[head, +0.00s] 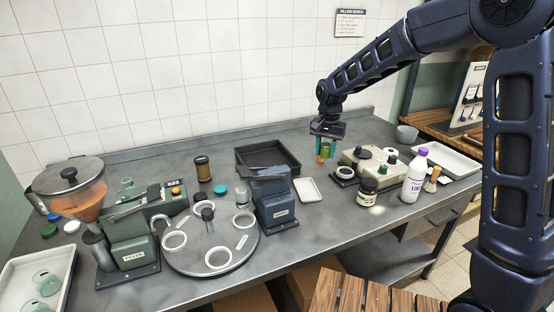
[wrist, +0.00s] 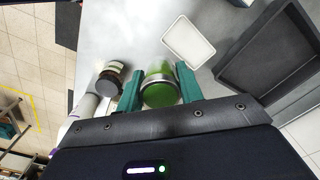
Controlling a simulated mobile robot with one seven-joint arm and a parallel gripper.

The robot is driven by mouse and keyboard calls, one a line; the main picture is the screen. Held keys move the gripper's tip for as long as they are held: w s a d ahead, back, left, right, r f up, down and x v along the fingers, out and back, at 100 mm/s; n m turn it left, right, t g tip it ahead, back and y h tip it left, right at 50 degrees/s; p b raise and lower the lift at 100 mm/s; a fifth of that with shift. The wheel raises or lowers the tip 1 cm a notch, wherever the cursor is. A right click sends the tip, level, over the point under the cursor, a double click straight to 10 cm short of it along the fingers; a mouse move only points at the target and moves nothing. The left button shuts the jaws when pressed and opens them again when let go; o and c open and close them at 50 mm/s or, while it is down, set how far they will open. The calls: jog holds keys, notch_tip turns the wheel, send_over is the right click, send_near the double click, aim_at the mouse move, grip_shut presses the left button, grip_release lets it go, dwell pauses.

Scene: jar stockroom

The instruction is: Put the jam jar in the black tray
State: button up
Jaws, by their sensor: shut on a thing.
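My gripper (head: 325,147) is shut on a jar with green contents and a metal band, held between its teal fingers. The held jar shows clearly in the wrist view (wrist: 158,86); in the head view it is small and partly covered by the fingers. The black tray (head: 262,157) stands at the back of the bench, left of my gripper, and looks empty apart from what the grey machine hides. It also shows at the right of the wrist view (wrist: 268,58). A dark jar with a pale label (head: 367,193) stands on the bench, right of and nearer than my gripper.
A small white tray (head: 309,190) lies between the black tray and the dark jar. A beige device (head: 365,160) and a white bottle with purple cap (head: 414,177) stand right. A turntable (head: 210,260) is front left.

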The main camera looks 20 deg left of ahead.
jog(key=w+a, duration=0.9)
jog(key=a, duration=0.5)
send_over(271, 164)
jog(key=s+d, duration=0.2)
jog(key=s, duration=0.3)
jog(key=f, duration=0.2)
jog(key=shift+n, duration=0.4)
notch_tip(271, 164, down, 19)
jog(key=shift+s+r, duration=0.15)
jog(key=shift+r, duration=0.05)
jog(key=shift+f, duration=0.15)
jog(key=o, duration=1)
notch_tip(271, 164, up, 12)
jog(key=shift+r, duration=0.2)
